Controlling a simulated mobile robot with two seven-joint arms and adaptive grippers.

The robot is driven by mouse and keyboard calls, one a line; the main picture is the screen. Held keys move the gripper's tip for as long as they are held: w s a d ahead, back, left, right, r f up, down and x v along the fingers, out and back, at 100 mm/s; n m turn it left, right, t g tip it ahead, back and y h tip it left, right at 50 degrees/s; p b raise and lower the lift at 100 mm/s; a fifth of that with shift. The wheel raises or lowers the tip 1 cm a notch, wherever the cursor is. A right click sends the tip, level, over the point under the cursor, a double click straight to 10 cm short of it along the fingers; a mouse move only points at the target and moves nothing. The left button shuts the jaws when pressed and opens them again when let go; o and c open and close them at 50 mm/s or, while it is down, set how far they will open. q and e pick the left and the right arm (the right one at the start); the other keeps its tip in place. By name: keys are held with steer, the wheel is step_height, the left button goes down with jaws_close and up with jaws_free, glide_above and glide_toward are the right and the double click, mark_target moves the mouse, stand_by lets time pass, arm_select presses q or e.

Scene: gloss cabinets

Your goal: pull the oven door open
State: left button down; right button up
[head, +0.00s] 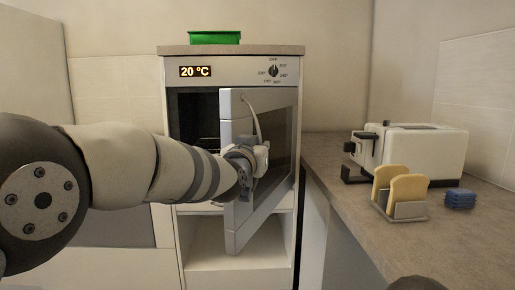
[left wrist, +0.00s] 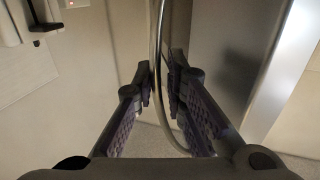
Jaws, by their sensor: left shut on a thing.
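The oven (head: 225,71) stands in a tall cabinet in the head view, its display reading 20 °C. Its oven door (head: 278,135) is partly open, swung out from the left with its right side near the cabinet. The dark cavity (head: 195,120) shows to the left of the door. The curved metal door handle (head: 252,116) runs up the door. My left gripper (head: 257,161) is shut on this handle. In the left wrist view the handle (left wrist: 158,35) passes between the two fingers (left wrist: 160,85).
A green tray (head: 214,38) sits on top of the cabinet. To the right, a counter (head: 440,240) holds a white toaster (head: 415,150), a rack with toast (head: 400,195) and a blue sponge-like stack (head: 460,199). An open shelf (head: 235,262) lies below the oven.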

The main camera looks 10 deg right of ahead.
arm_select(q)
steer(key=c, duration=1.6)
jaws_free()
steer(key=shift+s, duration=0.1)
